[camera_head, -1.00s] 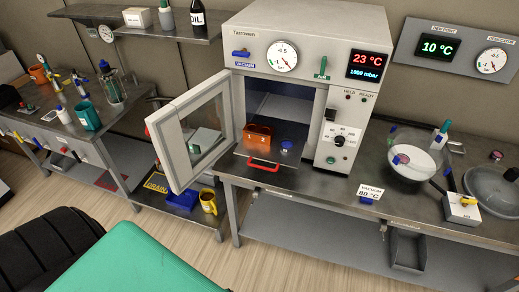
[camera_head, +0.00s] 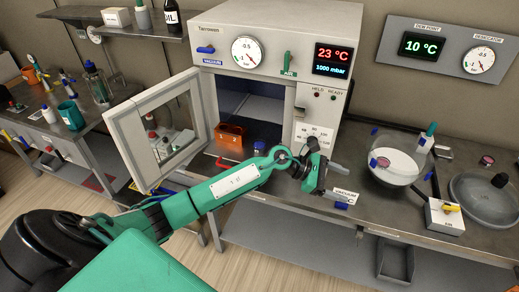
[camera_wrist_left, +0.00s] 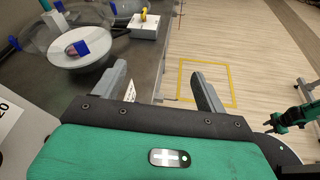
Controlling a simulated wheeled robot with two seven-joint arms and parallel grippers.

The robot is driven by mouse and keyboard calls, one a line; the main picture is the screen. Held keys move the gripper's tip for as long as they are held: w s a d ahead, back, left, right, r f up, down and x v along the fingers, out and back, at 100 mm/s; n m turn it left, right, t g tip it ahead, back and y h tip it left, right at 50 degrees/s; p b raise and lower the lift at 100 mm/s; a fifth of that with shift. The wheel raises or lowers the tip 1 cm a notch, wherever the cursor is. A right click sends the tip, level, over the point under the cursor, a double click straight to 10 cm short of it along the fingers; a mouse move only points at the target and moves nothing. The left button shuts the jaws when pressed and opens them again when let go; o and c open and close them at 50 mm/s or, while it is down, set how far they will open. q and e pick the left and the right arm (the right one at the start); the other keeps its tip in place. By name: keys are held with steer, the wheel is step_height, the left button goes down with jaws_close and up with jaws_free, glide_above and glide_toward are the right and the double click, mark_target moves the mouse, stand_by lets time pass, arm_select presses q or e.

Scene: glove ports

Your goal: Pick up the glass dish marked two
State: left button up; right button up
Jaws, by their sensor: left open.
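I cannot make out a glass dish marked two for certain. An orange holder (camera_head: 229,135) with small white marks stands in the open vacuum oven (camera_head: 265,60); a blue-topped item (camera_head: 259,147) is beside it. A clear glass bowl (camera_head: 397,178) on the bench holds a white plate with a small blue-tagged item (camera_head: 379,163), also in the left wrist view (camera_wrist_left: 82,48). My left gripper (camera_head: 338,182) is open and empty, over the bench front between oven and bowl; its fingers (camera_wrist_left: 160,88) are apart. A green arm end (camera_wrist_left: 290,120), apparently my right, is small at the edge.
The oven door (camera_head: 160,130) stands open to the left, behind my left arm. A white box with a yellow lever (camera_head: 444,215) and a grey round vessel (camera_head: 485,203) stand right of the bowl. A white vacuum sign (camera_head: 344,197) is at the bench's front edge.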

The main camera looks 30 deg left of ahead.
arm_select(q)
steer(key=w+a+m+g+y, duration=0.1)
steer(key=a+m+g+y, duration=0.1)
steer(key=a+m+y, duration=0.4)
steer(key=m+y, duration=0.5)
steer(key=y, duration=0.6)
glide_toward(259, 147)
steer(key=shift+w+a+f+p, duration=0.4)
steer(key=shift+w+f+p, duration=0.05)
steer(key=shift+w, duration=0.3)
steer(key=shift+a+f+h+p, duration=0.15)
steer(key=shift+f+h+p, duration=0.15)
steer(key=shift+f+p, duration=0.1)
steer(key=x, duration=0.1)
steer(key=p+x, duration=0.1)
steer(key=x, duration=0.2)
steer(key=shift+s+f+p, duration=0.1)
steer(key=shift+s+p, duration=0.3)
steer(key=shift+w+a+f, duration=0.1)
steer(key=shift+w+f, duration=0.05)
steer(key=shift+f, duration=0.1)
arm_select(e)
steer(key=r, duration=0.3)
steer(key=shift+w+d+r, duration=0.15)
steer(key=shift+w+d, duration=0.1)
steer(key=shift+d, duration=0.15)
arm_select(q)
steer(key=shift+c, duration=0.4)
